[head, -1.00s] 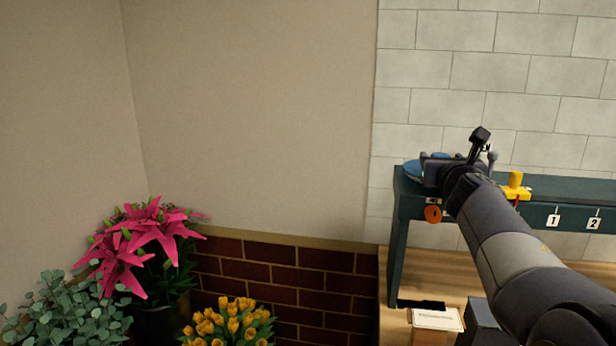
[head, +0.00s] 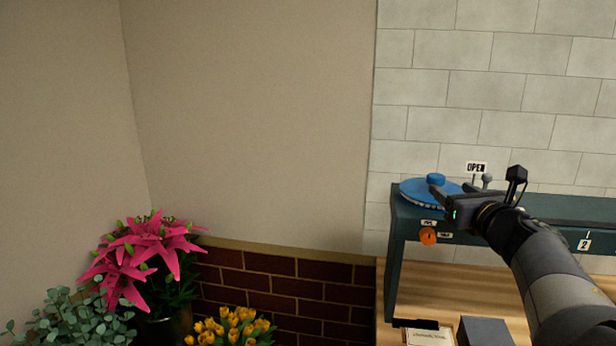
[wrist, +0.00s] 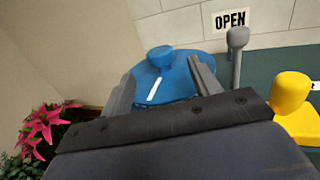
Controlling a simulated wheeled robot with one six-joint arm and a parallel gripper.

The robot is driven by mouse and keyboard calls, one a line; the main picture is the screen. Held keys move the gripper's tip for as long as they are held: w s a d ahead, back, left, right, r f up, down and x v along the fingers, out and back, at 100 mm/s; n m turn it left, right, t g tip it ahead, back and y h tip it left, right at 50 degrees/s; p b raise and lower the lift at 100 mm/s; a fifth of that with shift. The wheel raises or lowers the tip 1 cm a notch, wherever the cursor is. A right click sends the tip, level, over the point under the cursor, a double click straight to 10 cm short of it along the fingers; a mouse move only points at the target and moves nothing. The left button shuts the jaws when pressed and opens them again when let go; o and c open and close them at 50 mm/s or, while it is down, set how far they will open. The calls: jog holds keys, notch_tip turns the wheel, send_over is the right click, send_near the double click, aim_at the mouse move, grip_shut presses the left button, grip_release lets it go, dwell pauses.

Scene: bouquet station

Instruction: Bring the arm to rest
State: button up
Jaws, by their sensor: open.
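My gripper (head: 447,190) is at the top of the dark green shelf (head: 399,228), next to a round blue lid with a knob (head: 415,192). In the wrist view, the blue lid (wrist: 172,84) shows between and beyond the two grey fingers, which stand apart. Nothing is visibly held. I cannot tell whether the fingers touch the lid. My arm reaches in from the lower right of the head view.
A yellow part (wrist: 292,105) is to the right. An orange disc (head: 428,237) hangs at the shelf front. Pink lilies (head: 150,245) and yellow tulips (head: 228,326) stand left; the wall between is clear.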

jog(key=shift+s+d+b, duration=0.15)
jog(key=shift+s+b, duration=0.05)
jog(key=shift+s, duration=1.1)
jog(key=shift+s+d+b, duration=0.15)
jog(key=shift+s, duration=1.15)
jog(key=shift+a, duration=0.1)
